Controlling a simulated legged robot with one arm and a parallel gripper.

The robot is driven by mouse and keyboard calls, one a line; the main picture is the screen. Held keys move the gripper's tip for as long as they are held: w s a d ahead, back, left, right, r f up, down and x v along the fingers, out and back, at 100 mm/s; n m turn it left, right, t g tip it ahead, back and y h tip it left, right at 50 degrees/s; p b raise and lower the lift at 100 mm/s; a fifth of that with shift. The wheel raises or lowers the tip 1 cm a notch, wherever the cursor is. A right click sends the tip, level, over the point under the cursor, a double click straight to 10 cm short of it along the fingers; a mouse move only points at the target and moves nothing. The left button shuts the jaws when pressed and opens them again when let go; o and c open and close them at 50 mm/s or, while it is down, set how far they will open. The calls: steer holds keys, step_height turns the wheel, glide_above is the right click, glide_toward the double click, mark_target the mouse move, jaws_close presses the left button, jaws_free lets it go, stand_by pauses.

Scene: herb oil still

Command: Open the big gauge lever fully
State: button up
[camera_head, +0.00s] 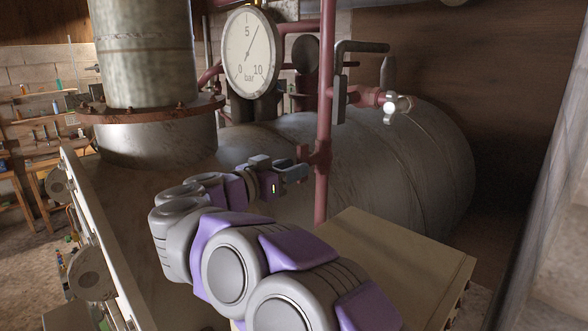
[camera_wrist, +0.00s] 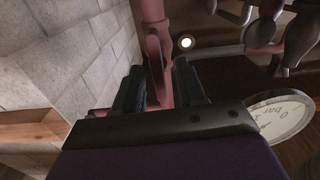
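The big round gauge (camera_head: 250,52), with a white dial marked in bar, stands at upper centre in the head view. Part of its dial (camera_wrist: 282,117) shows at lower right in the wrist view. A vertical red pipe (camera_head: 324,110) runs to its right, with a small red lever-like part (camera_head: 303,152) low on it. My gripper (camera_head: 303,170) is beside this part. In the wrist view a red part (camera_wrist: 158,50) reaches between the two dark fingers of my gripper (camera_wrist: 159,82). The fingers stand apart; contact is unclear. Whether this part is the gauge lever I cannot tell.
A large grey horizontal tank (camera_head: 410,150) lies behind the pipe. A grey upright handle (camera_head: 340,100) and a red side valve (camera_head: 370,97) are higher up. A pale box-like top (camera_head: 400,250) is below right. A tall metal column (camera_head: 145,55) stands at left.

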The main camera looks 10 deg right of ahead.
steer(key=b+v, duration=0.2)
steer(key=v, duration=1.4)
